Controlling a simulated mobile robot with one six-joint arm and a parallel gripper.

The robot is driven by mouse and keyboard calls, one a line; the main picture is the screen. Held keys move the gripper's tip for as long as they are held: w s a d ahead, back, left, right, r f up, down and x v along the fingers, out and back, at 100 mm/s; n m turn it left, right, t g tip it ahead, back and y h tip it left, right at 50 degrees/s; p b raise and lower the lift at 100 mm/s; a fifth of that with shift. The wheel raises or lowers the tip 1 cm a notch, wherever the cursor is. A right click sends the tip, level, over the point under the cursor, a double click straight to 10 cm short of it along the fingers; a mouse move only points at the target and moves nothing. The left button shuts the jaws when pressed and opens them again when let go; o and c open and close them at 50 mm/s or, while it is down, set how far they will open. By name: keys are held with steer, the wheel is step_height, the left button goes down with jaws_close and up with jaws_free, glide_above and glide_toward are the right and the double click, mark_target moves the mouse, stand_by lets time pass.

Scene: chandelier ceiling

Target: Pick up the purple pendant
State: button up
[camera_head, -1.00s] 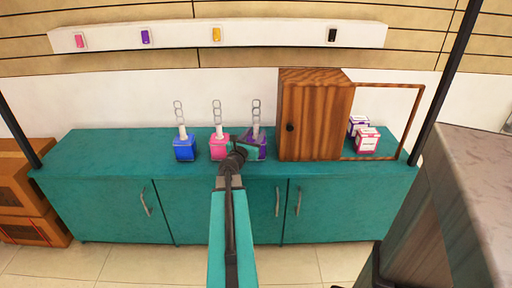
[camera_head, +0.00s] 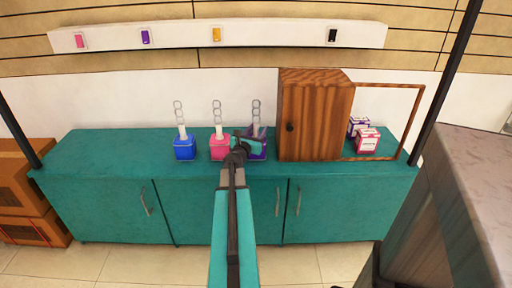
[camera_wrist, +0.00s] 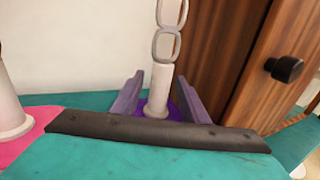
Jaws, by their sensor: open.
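The purple pendant (camera_head: 259,155) stands upright on the teal counter, the rightmost of a row of three. It has a purple block-like base, a white stem and a grey chain rising above it. My gripper (camera_head: 257,134) is at the pendant and hides part of its base and stem. In the wrist view, the two fingers of my gripper (camera_wrist: 160,92) are apart, one on each side of the white stem. The purple base (camera_wrist: 175,112) shows low between the fingers, and the chain rises out of the picture. I cannot tell whether the fingers touch the stem.
A pink pendant (camera_head: 219,150) stands close on the left, with a blue one (camera_head: 185,152) beyond it. A brown wooden cabinet (camera_head: 302,120) stands close on the right, with small boxes (camera_head: 367,141) beside it. The teal counter (camera_head: 105,155) is clear at the left.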

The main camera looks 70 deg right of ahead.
steer(key=shift+d, duration=1.35)
jaws_close()
stand_by(0.8)
